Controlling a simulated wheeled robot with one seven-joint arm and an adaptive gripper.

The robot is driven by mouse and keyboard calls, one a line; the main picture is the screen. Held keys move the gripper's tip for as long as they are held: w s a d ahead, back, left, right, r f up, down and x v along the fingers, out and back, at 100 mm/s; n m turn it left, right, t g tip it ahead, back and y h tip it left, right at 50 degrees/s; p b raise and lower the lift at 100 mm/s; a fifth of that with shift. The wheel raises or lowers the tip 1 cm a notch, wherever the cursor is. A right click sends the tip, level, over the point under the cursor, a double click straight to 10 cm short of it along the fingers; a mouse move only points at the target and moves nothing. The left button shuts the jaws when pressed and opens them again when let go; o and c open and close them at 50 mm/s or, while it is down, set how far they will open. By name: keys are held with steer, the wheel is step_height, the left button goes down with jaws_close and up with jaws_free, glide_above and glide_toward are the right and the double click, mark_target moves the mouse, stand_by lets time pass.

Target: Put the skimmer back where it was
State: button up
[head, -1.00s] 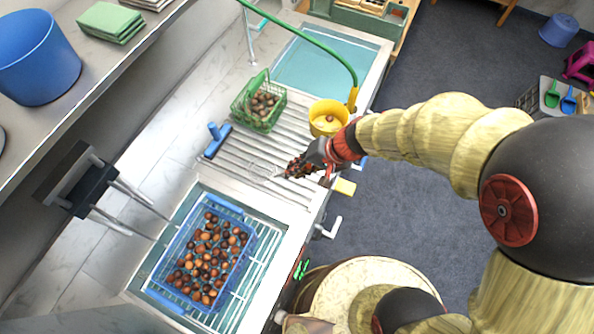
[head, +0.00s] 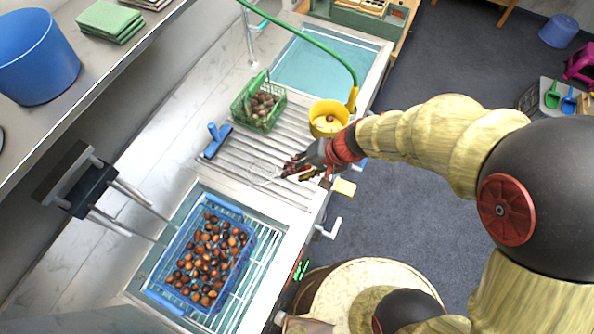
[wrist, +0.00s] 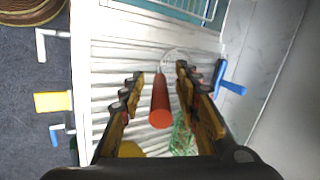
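The skimmer lies on the ribbed draining board (head: 237,160) between the two sinks. Its round wire head (head: 262,171) is faint in the head view and points toward the near sink. In the wrist view its red handle (wrist: 160,105) lies between my fingers, with the wire head (wrist: 178,57) beyond the tips. My gripper (head: 298,167) is over the board's right part. In the wrist view my gripper (wrist: 160,82) is open, with a visible gap on each side of the handle. In the head view the handle is partly hidden by my fingers.
A blue basket of chestnuts (head: 247,243) sits in the near sink. A green basket (head: 240,104), a yellow tub (head: 342,107) and a blue-handled scraper (head: 215,140) stand around the board. A yellow block (head: 344,187) and white lever (head: 331,229) jut from the front edge.

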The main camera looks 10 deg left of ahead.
steer(key=shift+r, duration=0.1)
steer(key=shift+r, duration=0.2)
steer(key=s+d+r+t+h+p, duration=0.1)
steer(key=s+d+r+t+h, duration=0.1)
steer(key=d+r, duration=1.1)
steer(key=s+d+r+t+h+p, duration=0.1)
steer(key=s+d+r+t+h, duration=0.2)
steer(key=d+r, duration=0.9)
step_height(320, 180, up, 2)
steer(key=s+h, duration=0.1)
steer(key=s, duration=0.1)
steer(key=shift+s+d+r+h, duration=0.15)
steer(key=shift+s+d+h, duration=0.15)
steer(key=shift+d, duration=0.1)
step_height(320, 180, down, 9)
steer(key=b, duration=0.9)
